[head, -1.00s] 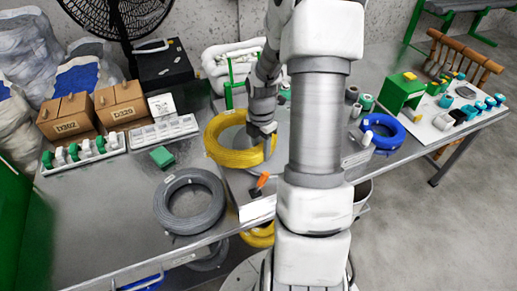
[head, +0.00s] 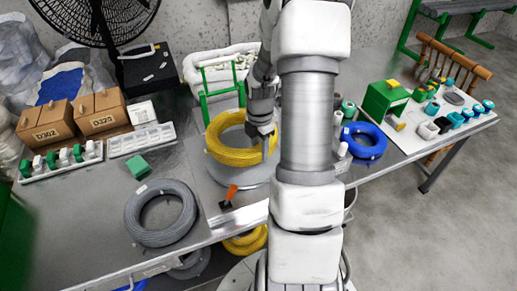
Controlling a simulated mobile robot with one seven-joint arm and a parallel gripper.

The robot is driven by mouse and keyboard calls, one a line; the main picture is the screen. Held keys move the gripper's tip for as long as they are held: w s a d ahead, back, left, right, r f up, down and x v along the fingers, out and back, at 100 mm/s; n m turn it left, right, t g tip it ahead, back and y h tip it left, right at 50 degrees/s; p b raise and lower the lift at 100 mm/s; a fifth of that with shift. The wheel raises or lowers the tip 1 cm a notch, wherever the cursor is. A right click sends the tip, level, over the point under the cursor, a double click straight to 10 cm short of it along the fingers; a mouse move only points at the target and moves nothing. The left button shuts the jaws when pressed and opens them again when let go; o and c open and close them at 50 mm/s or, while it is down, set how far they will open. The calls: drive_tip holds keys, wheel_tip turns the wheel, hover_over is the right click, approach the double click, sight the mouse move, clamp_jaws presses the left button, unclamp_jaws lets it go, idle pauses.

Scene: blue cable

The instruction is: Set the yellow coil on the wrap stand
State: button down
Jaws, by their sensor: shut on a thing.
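The yellow coil (head: 226,156) is in the head view, left of my arm column. My gripper (head: 265,148) is shut on its right side. A grey round plate (head: 250,174), which looks like the wrap stand, shows under the coil's near edge. An orange-handled lever (head: 231,194) is at its front left. The coil looks roughly level over the plate; I cannot tell whether it touches it. My gripper hides the coil's right edge, and my arm hides the ground to the right.
A grey coil (head: 160,212) lies on the table at front left, near a green block (head: 138,167). A green frame with white rolls (head: 220,75) stands behind the yellow coil. A blue coil (head: 364,141) and a white board (head: 440,125) are on the right.

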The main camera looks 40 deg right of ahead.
drive_tip(key=shift+d+f+b, duration=0.1)
drive_tip(key=shift+f+b, duration=1.9)
drive_tip(key=shift+f, duration=0.15)
drive_tip(key=shift+f+b, duration=0.5)
drive_tip(key=shift+f, duration=0.4)
drive_tip(key=shift+f, duration=0.2)
drive_tip(key=shift+c, duration=1)
unclamp_jaws()
drive_tip(key=shift+s+f, duration=0.1)
